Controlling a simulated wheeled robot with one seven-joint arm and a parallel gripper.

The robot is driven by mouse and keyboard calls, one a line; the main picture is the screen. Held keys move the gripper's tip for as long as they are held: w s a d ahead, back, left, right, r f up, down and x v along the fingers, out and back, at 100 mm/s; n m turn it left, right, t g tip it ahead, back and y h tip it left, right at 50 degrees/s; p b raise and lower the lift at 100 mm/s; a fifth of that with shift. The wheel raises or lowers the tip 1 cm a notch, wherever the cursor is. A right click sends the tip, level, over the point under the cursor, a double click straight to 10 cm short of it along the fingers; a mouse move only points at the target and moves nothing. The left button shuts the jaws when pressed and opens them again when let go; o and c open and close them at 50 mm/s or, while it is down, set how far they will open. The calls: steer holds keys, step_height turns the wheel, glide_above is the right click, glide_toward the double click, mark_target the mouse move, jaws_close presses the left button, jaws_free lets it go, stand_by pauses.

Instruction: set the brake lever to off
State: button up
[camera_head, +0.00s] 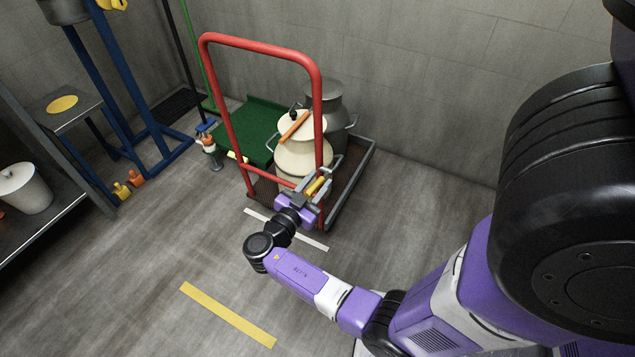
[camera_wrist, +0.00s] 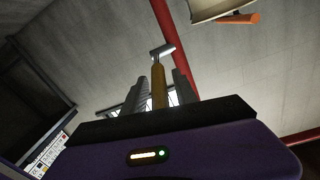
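The brake lever is a yellow grip (camera_head: 317,186) low on the right post of the red cart handle (camera_head: 319,120). In the wrist view the yellow lever (camera_wrist: 158,86) stands between my two grey fingers, with a grey crosspiece at its far end beside the red post. My gripper (camera_head: 312,190) is at the lever in the head view. In the wrist view my gripper (camera_wrist: 160,92) is open around the lever, with a narrow gap on the right side; contact on the left cannot be told. The lever's mount is partly hidden.
A blue frame (camera_head: 112,90) and a shelf (camera_head: 55,222) stand left.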

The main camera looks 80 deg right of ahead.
jaws_close()
stand_by(1.2)
